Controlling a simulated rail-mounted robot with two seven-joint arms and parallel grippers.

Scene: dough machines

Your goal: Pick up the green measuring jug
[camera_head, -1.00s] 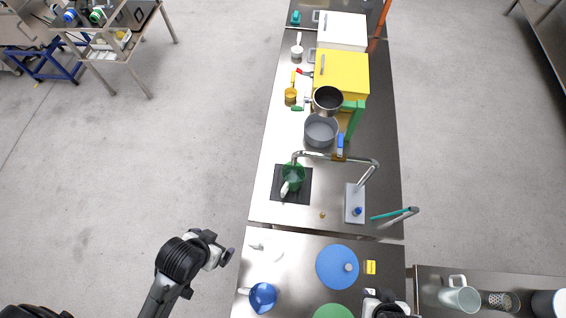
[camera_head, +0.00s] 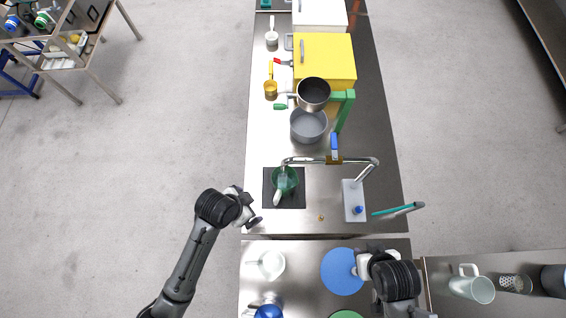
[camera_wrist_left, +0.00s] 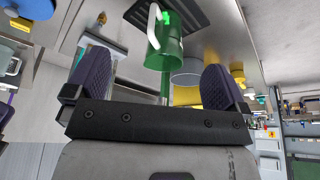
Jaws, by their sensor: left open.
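The green measuring jug (camera_head: 286,179) stands on a black square mat (camera_head: 298,201) on the metal counter, under a bent metal pipe. Its pale handle points toward the near side. My left gripper (camera_head: 252,213) is at the counter's left edge, left of and nearer than the jug, not touching it. In the left wrist view the jug (camera_wrist_left: 168,48) shows past and between the spread fingers of my empty left gripper (camera_wrist_left: 156,78). My right gripper (camera_head: 360,262) is over the blue lid at the near counter; its fingers are too small to read.
The pipe (camera_head: 325,161) arches over the jug from a grey base (camera_head: 354,200) on the right. A grey pot (camera_head: 308,125), a yellow box (camera_head: 325,60) and a yellow measuring cup (camera_head: 270,89) stand farther back. A blue lid (camera_head: 341,275) lies near.

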